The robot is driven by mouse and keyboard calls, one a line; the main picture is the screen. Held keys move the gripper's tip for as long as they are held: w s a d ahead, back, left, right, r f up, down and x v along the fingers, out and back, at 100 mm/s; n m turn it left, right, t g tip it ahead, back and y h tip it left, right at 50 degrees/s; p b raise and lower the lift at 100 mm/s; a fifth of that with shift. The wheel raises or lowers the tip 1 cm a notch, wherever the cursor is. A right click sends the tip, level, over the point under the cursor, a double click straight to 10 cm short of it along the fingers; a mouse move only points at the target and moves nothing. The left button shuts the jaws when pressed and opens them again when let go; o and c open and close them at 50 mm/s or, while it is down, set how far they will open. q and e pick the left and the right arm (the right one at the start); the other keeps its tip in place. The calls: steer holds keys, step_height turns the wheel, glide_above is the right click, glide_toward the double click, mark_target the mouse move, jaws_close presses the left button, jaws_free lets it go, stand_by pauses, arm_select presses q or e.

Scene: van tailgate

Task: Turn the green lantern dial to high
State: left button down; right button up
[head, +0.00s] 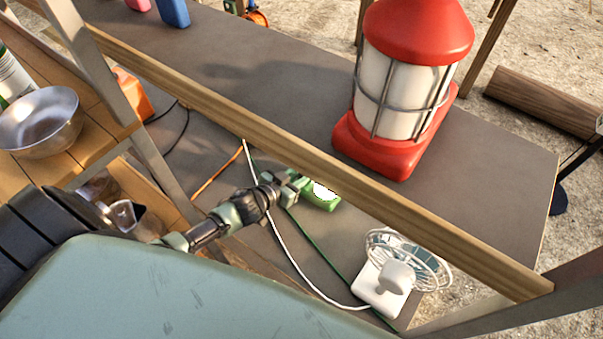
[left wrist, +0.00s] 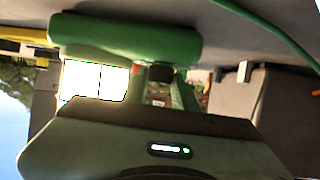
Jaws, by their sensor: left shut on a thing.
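The green lantern (head: 322,198) stands on the lower surface, partly hidden behind the wooden rail, and its glass glows white. In the left wrist view the green lantern (left wrist: 125,38) shows a broad green body and a bright white glass (left wrist: 95,79). My left gripper (head: 292,184) is at the lantern's left side. In the left wrist view its green fingers (left wrist: 161,84) close on a small dark dial (left wrist: 160,73) on the lantern. The dial's mark and setting cannot be made out. My right gripper is not in view.
A wooden rail (head: 400,215) runs just above the gripper. A large red lantern (head: 400,90) stands on the grey upper board (head: 500,190). A white fan (head: 385,285), a white cable (head: 290,252) and a green cable (head: 325,255) lie nearby. A metal bowl (head: 40,122) sits at left.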

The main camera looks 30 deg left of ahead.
arm_select(q)
steer(key=c, duration=1.4)
jaws_free()
steer(key=shift+s, duration=0.1)
steer(key=v, duration=0.7)
steer(key=shift+s+a+r+b, duration=0.1)
steer(key=shift+s+a+b, duration=0.05)
steer(key=shift+s+b, duration=0.15)
steer(key=shift+s, duration=0.1)
